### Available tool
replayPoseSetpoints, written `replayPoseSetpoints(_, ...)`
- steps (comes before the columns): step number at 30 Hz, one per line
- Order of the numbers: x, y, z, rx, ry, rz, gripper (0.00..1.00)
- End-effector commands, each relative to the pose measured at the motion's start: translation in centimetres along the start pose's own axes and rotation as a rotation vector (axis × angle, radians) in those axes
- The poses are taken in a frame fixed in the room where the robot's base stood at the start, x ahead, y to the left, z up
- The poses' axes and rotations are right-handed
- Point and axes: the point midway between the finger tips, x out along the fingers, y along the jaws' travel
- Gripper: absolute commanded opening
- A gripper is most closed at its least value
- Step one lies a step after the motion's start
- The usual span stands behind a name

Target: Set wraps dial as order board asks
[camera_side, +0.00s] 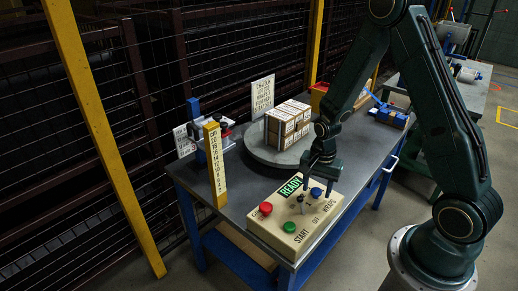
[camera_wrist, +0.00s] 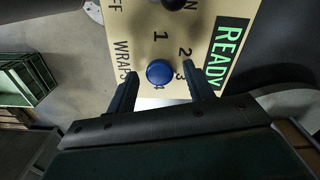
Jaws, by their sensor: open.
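The control panel (camera_side: 270,228) is a cream box with a green READY display (camera_side: 290,186) and the label WRAPS. The wraps dial (camera_wrist: 159,72) is a round blue knob with numbers 1 to 4 around it; it also shows in the side view (camera_side: 316,192). Its pointer setting cannot be made out. My gripper (camera_wrist: 160,82) is open, one finger on each side of the blue knob; contact cannot be told. In the side view my gripper (camera_side: 318,186) is low over the panel. The order board (camera_side: 262,96) is a white sign behind the turntable; its text is too small to read surely.
A red button (camera_side: 265,208), a green button (camera_side: 289,227) and a black knob (camera_wrist: 176,3) are near the dial. A yellow numbered post (camera_side: 215,165) stands left. Stacked cartons (camera_side: 288,125) sit on the grey turntable (camera_side: 262,156) behind.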

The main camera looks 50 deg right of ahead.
Motion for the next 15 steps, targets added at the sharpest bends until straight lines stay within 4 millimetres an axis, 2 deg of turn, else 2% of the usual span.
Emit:
replayPoseSetpoints(8,-0.7,0.0,0.0,0.0,0.0,0.0,0.52)
replayPoseSetpoints(15,-2.8,0.0,0.0,0.0,0.001,-0.002,0.52)
